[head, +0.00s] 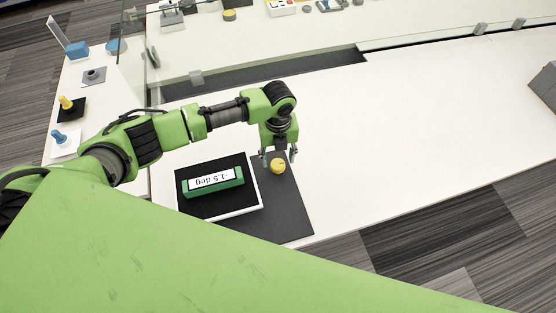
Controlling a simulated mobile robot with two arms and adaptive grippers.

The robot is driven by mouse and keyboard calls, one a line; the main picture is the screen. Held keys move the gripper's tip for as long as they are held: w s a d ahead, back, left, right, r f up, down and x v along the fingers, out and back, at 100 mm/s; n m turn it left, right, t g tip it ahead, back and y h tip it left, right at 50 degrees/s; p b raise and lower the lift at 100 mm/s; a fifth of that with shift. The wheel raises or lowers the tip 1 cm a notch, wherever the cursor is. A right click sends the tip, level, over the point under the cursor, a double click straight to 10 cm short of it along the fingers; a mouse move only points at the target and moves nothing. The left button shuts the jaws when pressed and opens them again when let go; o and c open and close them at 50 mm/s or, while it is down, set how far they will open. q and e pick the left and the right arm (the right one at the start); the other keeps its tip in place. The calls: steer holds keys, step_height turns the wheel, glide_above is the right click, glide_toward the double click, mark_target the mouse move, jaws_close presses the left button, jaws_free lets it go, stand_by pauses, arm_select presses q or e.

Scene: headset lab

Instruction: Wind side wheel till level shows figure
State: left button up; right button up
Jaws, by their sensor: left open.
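A green level (215,190) with a white display lies on a black plate with a white edge (241,212). The display text is upside down to me and looks like "-1.5 deg". A yellow side wheel (278,166) sits just right of the plate, on a dark grey mat (287,208). My left gripper (279,158) points down over the yellow wheel with its fingers open, one on each side of it. I cannot tell whether the fingers touch the wheel. My right gripper is not in view.
A glass panel edge and small devices stand at the back. Yellow (66,103) and blue (59,137) knobbed items sit at the left. The table's front edge runs close to the mat.

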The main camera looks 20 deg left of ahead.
mark_target(278, 164)
arm_select(q)
step_height(278, 164, up, 10)
steer(key=shift+f, duration=0.15)
stand_by(0.3)
steer(key=shift+s+f, duration=0.1)
